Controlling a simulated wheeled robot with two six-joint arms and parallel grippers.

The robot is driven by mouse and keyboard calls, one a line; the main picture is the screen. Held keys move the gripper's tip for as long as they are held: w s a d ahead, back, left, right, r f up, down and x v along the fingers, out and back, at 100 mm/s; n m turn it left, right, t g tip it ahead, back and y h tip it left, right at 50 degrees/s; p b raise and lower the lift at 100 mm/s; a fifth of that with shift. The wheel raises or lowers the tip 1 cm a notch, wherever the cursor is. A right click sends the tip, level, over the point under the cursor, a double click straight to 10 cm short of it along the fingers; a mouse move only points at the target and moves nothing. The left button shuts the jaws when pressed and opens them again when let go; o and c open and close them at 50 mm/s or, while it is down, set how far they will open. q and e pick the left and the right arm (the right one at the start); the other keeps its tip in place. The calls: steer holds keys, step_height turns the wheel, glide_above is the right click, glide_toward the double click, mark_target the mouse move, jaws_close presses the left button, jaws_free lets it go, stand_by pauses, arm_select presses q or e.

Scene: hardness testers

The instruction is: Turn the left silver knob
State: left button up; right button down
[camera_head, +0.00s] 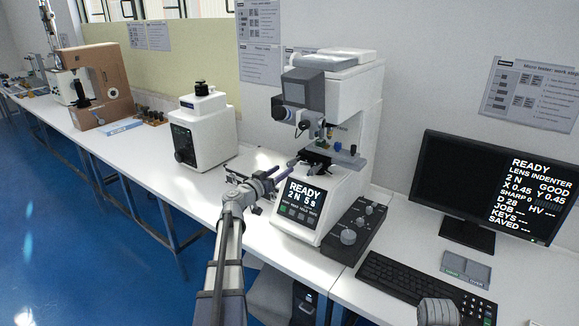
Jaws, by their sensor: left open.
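The white hardness tester (345,100) stands on the bench with a lit front screen (301,197) reading READY. A dark control box (336,250) beside it carries silver knobs; the largest silver knob (348,237) is nearest the front left, with smaller ones behind it. The tester's stage (335,157) has small fittings, too small to tell apart. My left gripper (284,172) is open, in front of the tester's stage, left of and above the control box. Its fingers partly overlap the stage's left end in the picture, so I cannot tell whether they touch anything.
A monitor (480,185) and keyboard (415,285) stand on the right. A white device (203,130) with a black top stands left of the tester. A brown machine (103,80) is further left. Some white bench top (175,185) is clear in front of the white device.

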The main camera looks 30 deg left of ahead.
mark_target(289, 165)
arm_select(q)
steer(key=w, duration=0.5)
steer(key=shift+d, duration=0.2)
jaws_close()
stand_by(0.3)
